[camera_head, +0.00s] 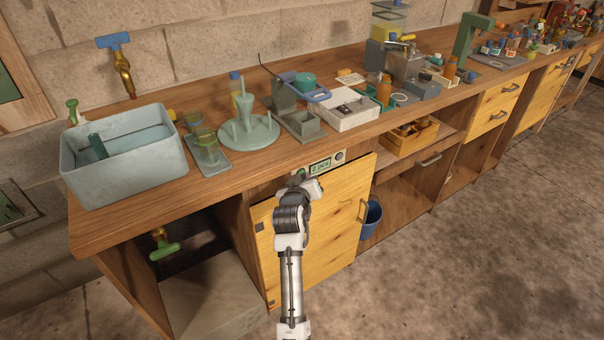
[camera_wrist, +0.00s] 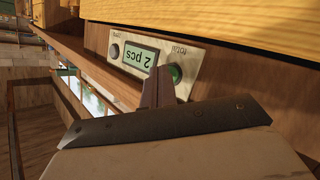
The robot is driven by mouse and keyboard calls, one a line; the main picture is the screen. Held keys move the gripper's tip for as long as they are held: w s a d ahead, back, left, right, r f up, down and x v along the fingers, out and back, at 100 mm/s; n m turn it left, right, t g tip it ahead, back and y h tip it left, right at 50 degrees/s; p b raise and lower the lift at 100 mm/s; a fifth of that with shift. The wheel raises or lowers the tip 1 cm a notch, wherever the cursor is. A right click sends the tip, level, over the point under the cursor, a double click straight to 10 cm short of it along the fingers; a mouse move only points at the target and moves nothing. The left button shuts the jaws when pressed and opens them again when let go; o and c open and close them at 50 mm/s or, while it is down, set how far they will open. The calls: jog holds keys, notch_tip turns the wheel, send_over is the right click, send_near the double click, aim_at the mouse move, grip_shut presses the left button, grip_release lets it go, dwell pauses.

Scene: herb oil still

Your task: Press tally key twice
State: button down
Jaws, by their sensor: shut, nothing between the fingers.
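A pale counter panel (camera_wrist: 200,62) is set in the bench front below the worktop. It shows in the head view (camera_head: 311,168) too. Its display (camera_wrist: 141,57) reads "2 pcs", upside down in the wrist view. The green tally key (camera_wrist: 176,72) sits at one end of the panel, and a grey round key (camera_wrist: 115,50) at the other. My gripper (camera_wrist: 160,82) is shut and empty, its fingertips right by the green key and partly in front of it. I cannot tell whether they touch it. In the head view my gripper (camera_head: 303,177) is at the panel's left end.
A yellow wooden door (camera_head: 335,215) lies below the panel. A blue bucket (camera_head: 371,219) is to its right. The worktop (camera_head: 140,215) above carries a grey basin (camera_head: 125,170), a green stand (camera_head: 247,131) and a white tray (camera_head: 353,117). The floor (camera_head: 480,230) in front is clear.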

jog(key=shift+s+d, duration=0.35)
jog(key=shift+s, duration=0.15)
jog(key=shift+d+p, duration=0.1)
jog(key=shift+p, duration=0.2)
jog(key=shift+s+d+p, duration=0.5)
jog(key=shift+s+d, duration=0.2)
jog(key=shift+s, duration=0.35)
jog(key=shift+s+d+p, duration=0.45)
jog(key=shift+s+d, duration=0.25)
jog(key=shift+s, duration=0.3)
